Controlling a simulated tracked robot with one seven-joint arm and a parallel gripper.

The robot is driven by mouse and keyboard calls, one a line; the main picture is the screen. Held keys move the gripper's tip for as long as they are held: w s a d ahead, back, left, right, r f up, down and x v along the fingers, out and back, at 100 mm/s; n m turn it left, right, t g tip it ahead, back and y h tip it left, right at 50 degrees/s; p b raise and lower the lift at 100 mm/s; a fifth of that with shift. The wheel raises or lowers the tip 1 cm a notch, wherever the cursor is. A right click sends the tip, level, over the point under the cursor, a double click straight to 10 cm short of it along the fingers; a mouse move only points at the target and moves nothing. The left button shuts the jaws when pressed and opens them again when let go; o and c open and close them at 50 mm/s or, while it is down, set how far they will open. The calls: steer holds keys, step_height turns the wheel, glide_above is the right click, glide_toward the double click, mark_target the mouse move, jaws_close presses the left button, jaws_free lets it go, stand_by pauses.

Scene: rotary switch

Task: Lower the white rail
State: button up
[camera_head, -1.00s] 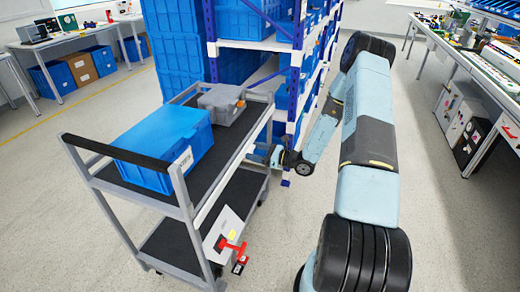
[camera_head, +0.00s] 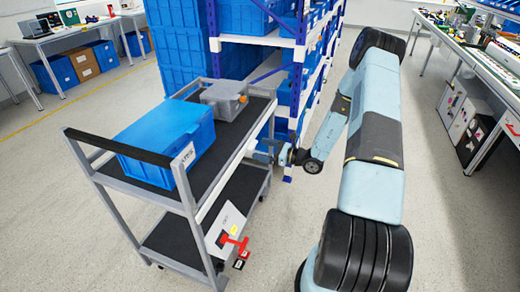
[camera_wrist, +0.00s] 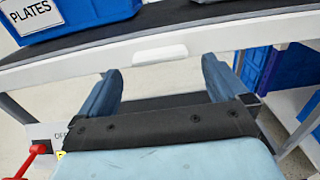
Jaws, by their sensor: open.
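The white rail (camera_wrist: 80,67) runs across the upper part of the wrist view, along the edge of the cart's upper shelf, with a small white rounded piece (camera_wrist: 160,54) at its middle. My gripper (camera_wrist: 160,72) is open, its two blue fingers pointing at the rail on either side of that piece. Nothing shows held between the fingers. In the head view my gripper (camera_head: 265,152) is beside the right side of the cart (camera_head: 150,186), at about the upper shelf's height. Whether the fingers touch the rail cannot be told.
A grey switch box with a red handle (camera_head: 234,242) is low at the cart's near end. A blue bin (camera_head: 150,165) and a grey case (camera_head: 224,98) sit on top. A blue-bin rack (camera_head: 295,88) stands behind. Open floor (camera_head: 445,215) lies to the right.

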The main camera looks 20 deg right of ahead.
steer(key=v, duration=1.1)
steer(key=shift+s+d, duration=0.1)
steer(key=shift+d, duration=0.05)
steer(key=s+a+r+n+g+h, duration=0.1)
steer(key=s+a+r+n+g, duration=0.3)
steer(key=r, duration=0.4)
steer(key=s+a+r+n+g+h, duration=0.2)
steer(key=s+a+r+n+g, duration=0.1)
steer(key=r+n, duration=0.35)
steer(key=s+a+r+n+g+h, duration=0.1)
steer(key=s+a+r+n+g, duration=0.3)
steer(key=r, duration=0.4)
steer(key=s+d+r+n+t+h, duration=0.1)
steer(key=s+r+n+t+h, duration=0.5)
steer(key=s+r, duration=1.1)
steer(key=shift+s+r+n+h, duration=0.3)
steer(key=shift+r+n+h, duration=0.25)
steer(key=shift+n+h, duration=1.8)
steer(key=shift+d, duration=0.1)
